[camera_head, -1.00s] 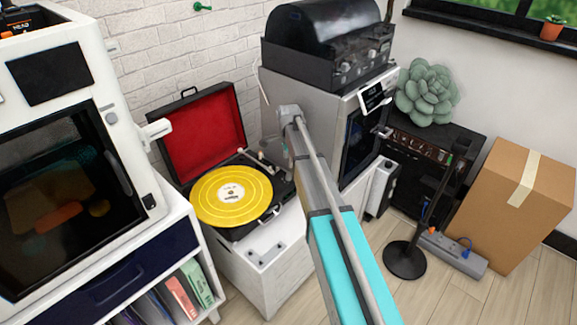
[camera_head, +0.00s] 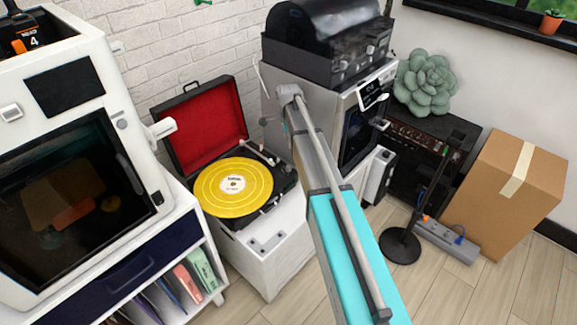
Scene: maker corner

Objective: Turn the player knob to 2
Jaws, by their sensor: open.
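The record player (camera_head: 240,226) stands open on a white cabinet, with its red-lined lid (camera_head: 203,127) raised at the back. A yellow record (camera_head: 209,190) with a pale label lies on its platter. A silver tonearm (camera_head: 262,153) is at the back right of the deck. Small parts sit on the deck's right side, but I cannot make out the knob or its marking. My teal and grey arm reaches up from the bottom, and its far end is right of the player's lid in the picture. My gripper is not distinguishable beyond the arm's end.
A white printer-like machine (camera_head: 72,85) stands at left on a shelf unit with folders. A black-hooded machine (camera_head: 330,35) stands on a grey unit behind my arm. A black stand (camera_head: 400,246), power strip (camera_head: 447,240) and cardboard box (camera_head: 505,195) are at right. Some floor is clear.

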